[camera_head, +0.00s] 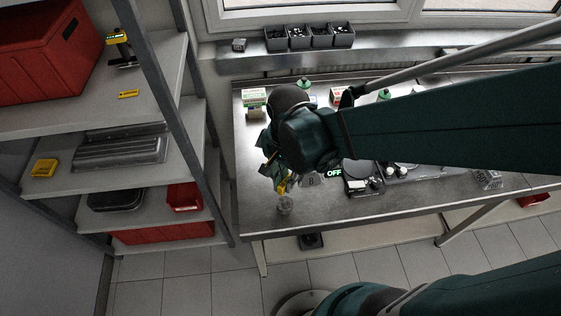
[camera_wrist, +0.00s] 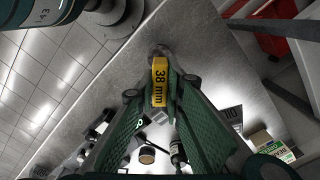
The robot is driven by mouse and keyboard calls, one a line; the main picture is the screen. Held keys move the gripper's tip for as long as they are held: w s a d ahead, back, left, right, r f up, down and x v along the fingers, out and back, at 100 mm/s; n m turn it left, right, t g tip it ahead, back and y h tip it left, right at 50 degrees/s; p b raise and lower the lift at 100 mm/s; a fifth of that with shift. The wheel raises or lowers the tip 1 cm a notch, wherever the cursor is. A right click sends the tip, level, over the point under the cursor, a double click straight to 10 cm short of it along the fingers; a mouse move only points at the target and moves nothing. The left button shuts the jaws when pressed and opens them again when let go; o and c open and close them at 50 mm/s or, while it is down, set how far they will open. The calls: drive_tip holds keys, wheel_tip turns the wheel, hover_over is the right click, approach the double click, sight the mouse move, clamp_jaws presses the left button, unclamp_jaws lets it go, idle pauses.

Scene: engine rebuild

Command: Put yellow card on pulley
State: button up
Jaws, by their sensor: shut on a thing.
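The yellow card (camera_wrist: 159,85), marked "38 mm", is between the fingertips of my gripper (camera_wrist: 160,105) in the wrist view. In the head view the card (camera_head: 282,187) shows as a small yellow patch below my gripper (camera_head: 276,172), near the bench's front left. A small round grey metal part (camera_head: 285,205), which looks like the pulley, stands on the bench just below the card. Its rim (camera_wrist: 160,49) also shows beyond the card's far end in the wrist view. I cannot tell whether card and pulley touch. My arm hides part of the bench.
The metal bench (camera_head: 330,214) has a dark device with an "OFF" sign (camera_head: 334,173) right of my gripper. Small boxes (camera_head: 254,97) stand at the back. A shelf rack (camera_head: 185,120) with red bins is close on the left. The bench's front left corner is clear.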

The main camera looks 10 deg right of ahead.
idle(0.3)
hover_over(285, 203)
drive_tip(key=shift+f+b, duration=0.4)
drive_tip(key=shift+f, duration=2.75)
drive_tip(key=shift+f, duration=1.85)
drive_tip(key=shift+f+b, duration=0.2)
drive_tip(key=shift+b, duration=0.25)
drive_tip(key=o, duration=0.8)
drive_tip(key=shift+r, duration=0.35)
drive_tip(key=shift+r+p, duration=1)
drive_tip(key=shift+r, duration=4.85)
